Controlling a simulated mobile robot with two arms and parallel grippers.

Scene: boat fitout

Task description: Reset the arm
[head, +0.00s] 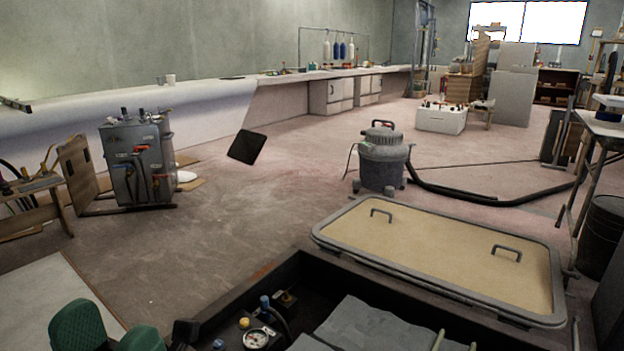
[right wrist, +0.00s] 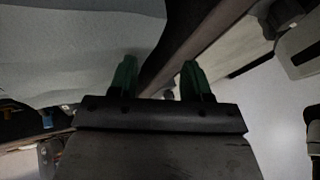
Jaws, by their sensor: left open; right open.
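My left gripper (head: 108,332) shows at the bottom left of the head view, with two green padded fingers apart and nothing seen between them. It is beside the left edge of a dark open-topped box (head: 275,277) that holds a gauge. My right gripper (right wrist: 157,80) shows in the right wrist view with its two green fingers apart and the gap empty. The right gripper is not seen in the head view. A pale grey surface (right wrist: 60,50) fills the upper left of the right wrist view, close to the fingers.
A round pressure gauge (head: 256,339) sits in the box. A beige panel with handles (head: 440,255) lies beyond it. A grey vacuum (head: 383,160) with a black hose, a metal cabinet unit (head: 138,165) and a black tilted plate (head: 247,147) stand farther off. Open floor lies between.

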